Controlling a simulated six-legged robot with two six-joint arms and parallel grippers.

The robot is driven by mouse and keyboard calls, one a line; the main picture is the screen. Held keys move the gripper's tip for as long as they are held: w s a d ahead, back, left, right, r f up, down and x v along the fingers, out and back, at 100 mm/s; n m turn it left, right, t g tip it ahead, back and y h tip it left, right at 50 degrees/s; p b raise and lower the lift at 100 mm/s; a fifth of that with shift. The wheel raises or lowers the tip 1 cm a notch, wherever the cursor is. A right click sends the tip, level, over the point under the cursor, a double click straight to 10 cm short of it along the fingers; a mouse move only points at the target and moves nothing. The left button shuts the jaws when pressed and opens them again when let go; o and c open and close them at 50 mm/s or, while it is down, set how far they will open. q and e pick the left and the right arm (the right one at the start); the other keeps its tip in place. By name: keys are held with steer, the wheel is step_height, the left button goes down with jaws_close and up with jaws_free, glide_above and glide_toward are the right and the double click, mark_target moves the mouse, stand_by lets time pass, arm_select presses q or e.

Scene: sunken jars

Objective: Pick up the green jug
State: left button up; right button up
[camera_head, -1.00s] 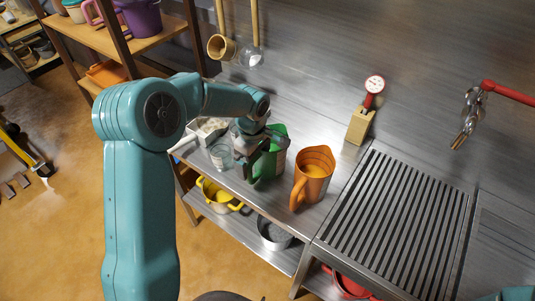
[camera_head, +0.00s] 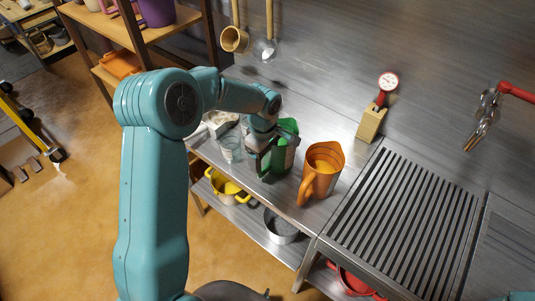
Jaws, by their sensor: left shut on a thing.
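The green jug (camera_head: 285,152) stands upright on, or just above, the steel counter, left of the orange jug; I cannot tell whether its base touches. My left gripper (camera_head: 265,152) is at the green jug's near left side, shut on it around the handle area. The gripper and wrist hide part of the jug. My right gripper does not show.
An orange jug (camera_head: 322,172) stands close to the right of the green one. A clear glass (camera_head: 230,148) is close on the left. A wooden block with a red dial gauge (camera_head: 388,82) stands behind. A slatted drainer (camera_head: 400,220) lies to the right. Pots sit on the shelf below.

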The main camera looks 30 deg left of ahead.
arm_select(q)
steer(key=shift+w+r, duration=0.1)
steer(key=shift+r, duration=0.1)
steer(key=shift+r, duration=0.95)
step_height(320, 180, up, 18)
steer(key=b, duration=0.1)
steer(key=shift+f, duration=0.15)
steer(key=o, duration=1.1)
steer(key=c, duration=1)
